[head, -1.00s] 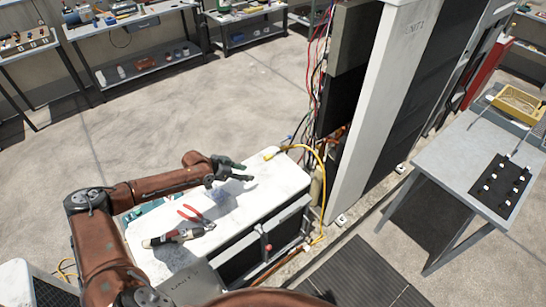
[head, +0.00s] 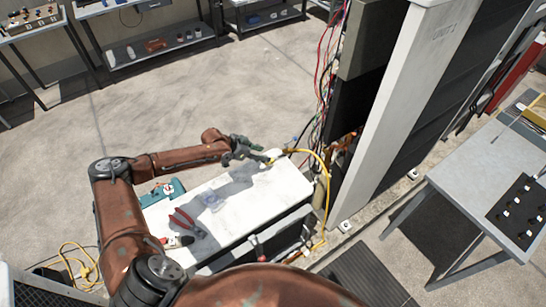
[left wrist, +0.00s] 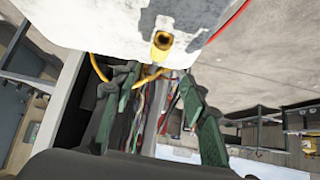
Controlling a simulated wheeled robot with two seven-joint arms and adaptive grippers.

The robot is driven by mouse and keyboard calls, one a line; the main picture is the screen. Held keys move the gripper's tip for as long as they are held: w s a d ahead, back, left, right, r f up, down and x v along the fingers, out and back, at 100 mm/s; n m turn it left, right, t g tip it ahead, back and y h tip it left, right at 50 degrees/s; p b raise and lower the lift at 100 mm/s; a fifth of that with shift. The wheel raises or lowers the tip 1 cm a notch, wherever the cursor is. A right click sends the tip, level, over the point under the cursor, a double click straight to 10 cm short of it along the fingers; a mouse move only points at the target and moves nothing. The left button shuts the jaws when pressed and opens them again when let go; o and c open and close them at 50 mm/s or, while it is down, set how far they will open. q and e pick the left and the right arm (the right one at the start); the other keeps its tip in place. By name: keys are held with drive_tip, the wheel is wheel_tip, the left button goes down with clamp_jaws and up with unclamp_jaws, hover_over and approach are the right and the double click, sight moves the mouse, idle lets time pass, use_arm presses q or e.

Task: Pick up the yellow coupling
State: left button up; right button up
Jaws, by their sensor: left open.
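The yellow coupling (left wrist: 162,41) shows in the left wrist view as a short yellow piece with a dark open end, at the edge of the white unit top. In the head view, a yellow hose (head: 310,152) arches down from the far end of that top; the coupling end is partly hidden by my gripper. My left gripper (head: 264,156) is open and empty, low over the far end of the top. In the left wrist view its green fingers (left wrist: 160,80) are spread, with the coupling beyond the gap between them. My right gripper is not in view.
Red-handled pliers (head: 182,221) lie on the white unit top (head: 235,223), and a teal tool (head: 163,192) sits beside its left edge. A tall cabinet (head: 385,110) with loose wires stands just right. A grey table (head: 465,185) is farther right. Floor at the back left is open.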

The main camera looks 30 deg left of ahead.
sight(272, 158)
use_arm(q)
drive_tip(key=shift+w+d+f, duration=0.25)
drive_tip(key=shift+d+f, duration=0.05)
drive_tip(key=shift+f, duration=0.05)
drive_tip(key=shift+x, duration=0.85)
drive_tip(key=x, duration=0.3)
drive_tip(key=shift+s+d+f, duration=0.1)
drive_tip(key=shift+s+f, duration=0.05)
drive_tip(key=shift+f, duration=0.15)
drive_tip(key=shift+d+f, duration=0.1)
drive_tip(key=shift+f, duration=0.05)
clamp_jaws()
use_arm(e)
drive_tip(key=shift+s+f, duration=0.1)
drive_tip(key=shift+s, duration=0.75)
